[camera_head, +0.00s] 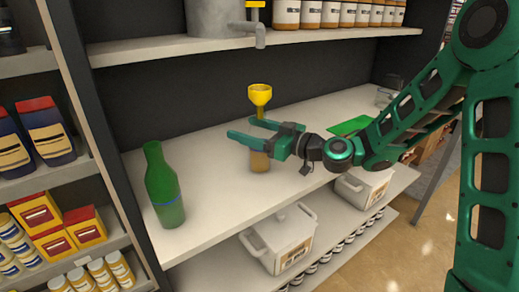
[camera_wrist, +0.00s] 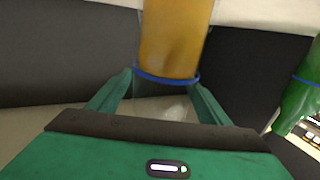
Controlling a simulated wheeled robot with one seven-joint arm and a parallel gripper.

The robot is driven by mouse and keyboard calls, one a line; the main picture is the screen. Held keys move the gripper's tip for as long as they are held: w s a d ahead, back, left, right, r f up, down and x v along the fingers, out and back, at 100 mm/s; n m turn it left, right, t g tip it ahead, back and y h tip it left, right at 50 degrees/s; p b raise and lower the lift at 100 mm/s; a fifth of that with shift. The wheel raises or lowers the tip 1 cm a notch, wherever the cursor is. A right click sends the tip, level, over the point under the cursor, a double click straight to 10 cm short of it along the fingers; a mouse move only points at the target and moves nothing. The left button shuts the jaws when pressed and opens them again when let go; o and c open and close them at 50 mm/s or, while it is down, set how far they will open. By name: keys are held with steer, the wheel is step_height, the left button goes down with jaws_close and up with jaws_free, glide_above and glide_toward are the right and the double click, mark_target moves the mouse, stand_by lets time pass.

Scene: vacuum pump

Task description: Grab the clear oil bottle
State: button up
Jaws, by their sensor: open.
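The clear oil bottle (camera_head: 260,162), filled with amber oil, stands upright on the white shelf with a yellow funnel (camera_head: 260,94) above it. My gripper (camera_head: 243,128) is open, level, and reaches in from the right at the bottle's upper part. Its fingers hide part of the bottle. In the wrist view the amber bottle (camera_wrist: 176,36) with a blue ring shows at and beyond the open fingertips of my gripper (camera_wrist: 161,82), roughly centred between them. I cannot tell whether either finger touches it.
A green bottle (camera_head: 163,188) stands left on the same shelf (camera_head: 218,190); it also shows in the wrist view (camera_wrist: 300,90). A green flat item (camera_head: 349,126) lies to the right. A grey container with a tap (camera_head: 215,18) and jars (camera_head: 310,14) are above; white pots (camera_head: 282,238) are below.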

steer(key=shift+a, duration=0.1)
jaws_close()
stand_by(0.3)
